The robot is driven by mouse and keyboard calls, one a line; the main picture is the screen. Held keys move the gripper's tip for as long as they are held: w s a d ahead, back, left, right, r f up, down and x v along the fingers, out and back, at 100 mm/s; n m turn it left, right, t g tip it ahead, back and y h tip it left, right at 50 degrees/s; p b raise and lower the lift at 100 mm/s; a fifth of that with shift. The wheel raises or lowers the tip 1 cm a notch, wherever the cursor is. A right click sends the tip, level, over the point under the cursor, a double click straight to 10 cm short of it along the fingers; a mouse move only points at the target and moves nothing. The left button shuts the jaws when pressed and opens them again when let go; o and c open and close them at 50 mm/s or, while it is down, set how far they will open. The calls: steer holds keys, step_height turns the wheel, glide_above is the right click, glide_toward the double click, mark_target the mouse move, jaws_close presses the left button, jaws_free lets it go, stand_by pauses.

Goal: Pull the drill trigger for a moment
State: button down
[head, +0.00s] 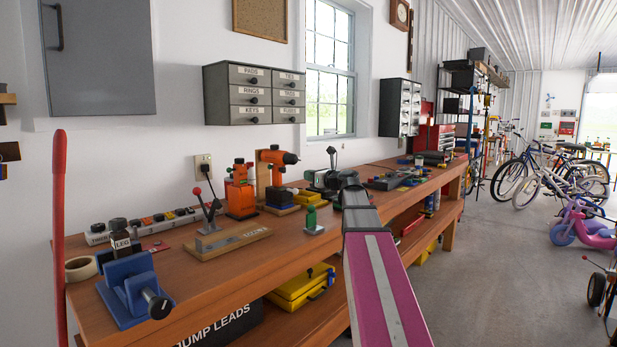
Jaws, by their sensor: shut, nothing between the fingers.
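The orange drill (277,157) stands upright on the wooden workbench (228,268), near the wall. The trigger is too small to make out. My arm reaches forward from the lower right over the bench edge. My gripper (319,179) appears at the far end of the arm, to the right of the drill and apart from it. It is shut and empty. Its fingertips are small and hard to separate from the dark things behind.
An orange tool (240,192) stands left of the drill. A small green-topped stand (312,220), a lever clamp on a wooden board (229,241), a blue vise (134,293) and a power strip (150,224) crowd the bench.

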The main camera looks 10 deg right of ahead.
mark_target(285, 171)
steer(key=x, duration=1.1)
steer(key=shift+w, duration=0.1)
steer(key=shift+x, duration=0.95)
stand_by(0.5)
steer(key=v, duration=1.4)
